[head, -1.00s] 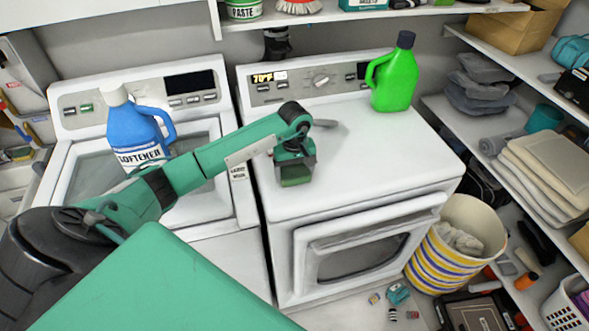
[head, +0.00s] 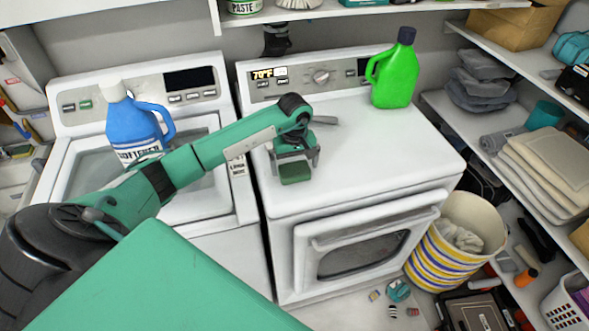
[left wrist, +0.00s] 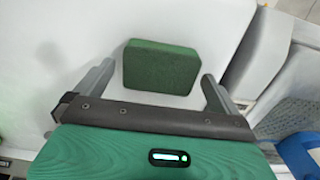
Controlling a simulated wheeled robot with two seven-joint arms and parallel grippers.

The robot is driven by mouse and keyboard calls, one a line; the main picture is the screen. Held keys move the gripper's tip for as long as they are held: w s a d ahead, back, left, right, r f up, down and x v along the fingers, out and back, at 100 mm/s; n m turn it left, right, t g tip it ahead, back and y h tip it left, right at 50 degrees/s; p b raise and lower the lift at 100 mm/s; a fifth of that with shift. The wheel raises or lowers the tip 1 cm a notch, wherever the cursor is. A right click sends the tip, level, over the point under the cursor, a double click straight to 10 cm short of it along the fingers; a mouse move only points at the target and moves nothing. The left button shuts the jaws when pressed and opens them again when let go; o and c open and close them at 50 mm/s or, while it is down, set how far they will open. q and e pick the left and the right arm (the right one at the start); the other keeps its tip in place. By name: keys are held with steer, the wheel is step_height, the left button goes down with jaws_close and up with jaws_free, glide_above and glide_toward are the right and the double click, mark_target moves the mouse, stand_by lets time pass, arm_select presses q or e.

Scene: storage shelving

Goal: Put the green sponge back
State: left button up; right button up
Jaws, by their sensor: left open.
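The green sponge (head: 296,173) is a dark green block on the white top of the dryer (head: 350,145), near its front left. In the left wrist view the sponge (left wrist: 161,67) lies between the fingertips of my left gripper (left wrist: 157,77), with a gap on each side. In the head view my left gripper (head: 295,160) is open around the sponge and points down at the dryer top. My right gripper is not in view.
A blue softener jug (head: 134,125) stands on the washer at left. A green jug (head: 397,75) stands at the dryer's back right. A striped basket (head: 455,240) is on the floor, beside shelves with folded cloth (head: 548,165). The dryer top right of the sponge is clear.

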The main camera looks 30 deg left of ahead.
mark_target(295, 168)
arm_select(q)
step_height(295, 168, up, 10)
steer(key=b, duration=0.3)
steer(key=shift+b, duration=0.3)
steer(key=shift+r, duration=0.1)
